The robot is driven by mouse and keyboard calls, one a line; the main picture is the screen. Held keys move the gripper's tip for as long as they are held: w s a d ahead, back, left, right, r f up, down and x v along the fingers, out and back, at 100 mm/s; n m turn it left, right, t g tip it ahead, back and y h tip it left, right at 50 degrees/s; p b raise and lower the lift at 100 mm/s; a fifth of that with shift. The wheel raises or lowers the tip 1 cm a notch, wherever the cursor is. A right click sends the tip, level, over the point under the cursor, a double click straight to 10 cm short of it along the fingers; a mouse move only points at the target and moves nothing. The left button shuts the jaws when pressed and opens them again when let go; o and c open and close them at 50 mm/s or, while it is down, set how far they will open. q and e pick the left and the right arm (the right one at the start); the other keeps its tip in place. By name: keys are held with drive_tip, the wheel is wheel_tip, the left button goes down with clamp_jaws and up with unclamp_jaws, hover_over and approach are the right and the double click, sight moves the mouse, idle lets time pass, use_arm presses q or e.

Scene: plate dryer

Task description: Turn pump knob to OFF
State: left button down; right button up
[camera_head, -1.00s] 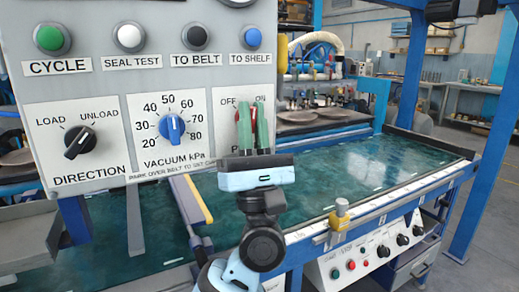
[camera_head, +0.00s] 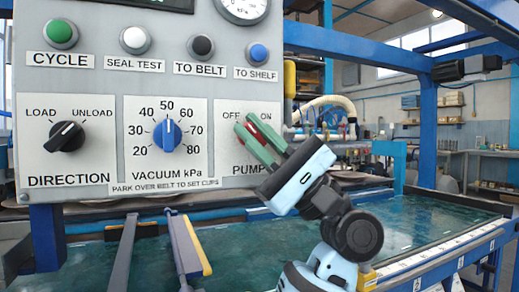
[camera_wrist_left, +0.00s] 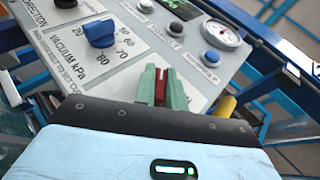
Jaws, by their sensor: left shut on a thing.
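The red pump knob (camera_head: 263,130) is on the grey control panel (camera_head: 105,88), under the OFF and ON labels and above the word PUMP. The green fingers of my left gripper (camera_head: 245,122) are shut on it, one on each side. Gripper and knob are tilted so that their upper end leans left, toward OFF. The fingers hide part of the knob. In the left wrist view, the red knob (camera_wrist_left: 161,86) shows between the two green fingers of my left gripper (camera_wrist_left: 160,70). My right gripper is not in view.
The blue vacuum dial (camera_head: 168,134) and black direction knob (camera_head: 65,137) sit left of the pump knob. Above are several push buttons, the blue TO SHELF one (camera_head: 259,54) nearest, and a round gauge (camera_head: 243,8). A teal belt (camera_head: 420,222) lies below.

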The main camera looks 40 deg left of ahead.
use_arm(q)
drive_tip(key=shift+n+h, duration=0.6)
drive_tip(key=shift+h, duration=0.1)
drive_tip(key=shift+a, duration=0.1)
drive_tip(key=c, duration=1.5)
unclamp_jaws()
drive_tip(key=shift+o, duration=0.2)
drive_tip(key=shift+w, duration=0.1)
drive_tip(key=v, duration=0.7)
drive_tip(key=shift+d+f+b, duration=0.25)
drive_tip(key=shift+f+b, duration=0.05)
drive_tip(key=shift+b, duration=0.1)
drive_tip(key=shift+w, duration=0.15)
drive_tip(key=shift+f, duration=0.1)
